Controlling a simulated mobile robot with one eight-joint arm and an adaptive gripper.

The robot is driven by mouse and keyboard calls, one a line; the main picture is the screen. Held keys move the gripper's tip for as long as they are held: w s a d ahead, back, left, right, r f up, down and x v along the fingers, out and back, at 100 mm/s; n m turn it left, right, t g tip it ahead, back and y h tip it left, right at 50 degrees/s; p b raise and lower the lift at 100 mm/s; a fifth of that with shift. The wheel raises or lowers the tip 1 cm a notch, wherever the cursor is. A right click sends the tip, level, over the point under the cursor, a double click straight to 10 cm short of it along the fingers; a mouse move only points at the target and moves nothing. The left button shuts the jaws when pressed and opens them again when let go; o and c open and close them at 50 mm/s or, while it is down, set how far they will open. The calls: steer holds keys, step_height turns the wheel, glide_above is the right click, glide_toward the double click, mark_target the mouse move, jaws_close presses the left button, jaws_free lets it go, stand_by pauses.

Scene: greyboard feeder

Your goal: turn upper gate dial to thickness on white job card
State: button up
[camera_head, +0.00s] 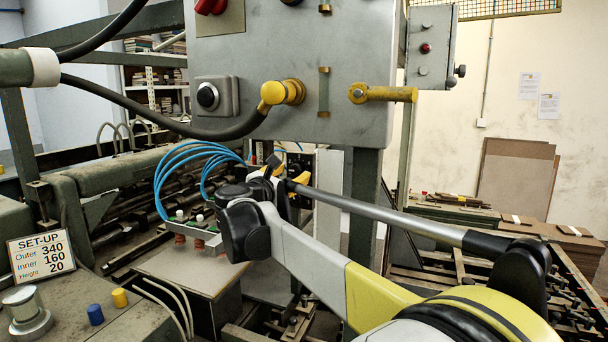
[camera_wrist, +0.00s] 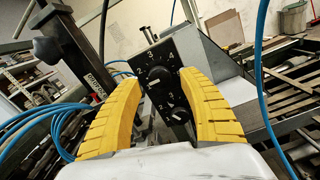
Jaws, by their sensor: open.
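In the wrist view a black dial plate carries an upper gate dial (camera_wrist: 160,77), a dark round knob with the figures 3 and 4 above it; its pointer is too dark to read. A lower dial (camera_wrist: 178,116) with a pale mark sits below it. My gripper (camera_wrist: 159,79) is open, its yellow fingers on either side of the upper dial in the picture; I see no contact. In the head view my gripper (camera_head: 287,175) is partly hidden by its wrist. A white SET-UP card (camera_head: 41,253) reads Outer 340, Inner 160, Height 20; I see no thickness line.
Blue hoses (camera_head: 181,164) loop left of my gripper, also near both sides in the wrist view. A grey control box (camera_head: 345,60) with yellow handles hangs above my arm. Papers (camera_head: 549,106) on the far wall are too small to read.

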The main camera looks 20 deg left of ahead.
steer(key=shift+w+d, duration=0.1)
steer(key=shift+w, duration=1.15)
jaws_close()
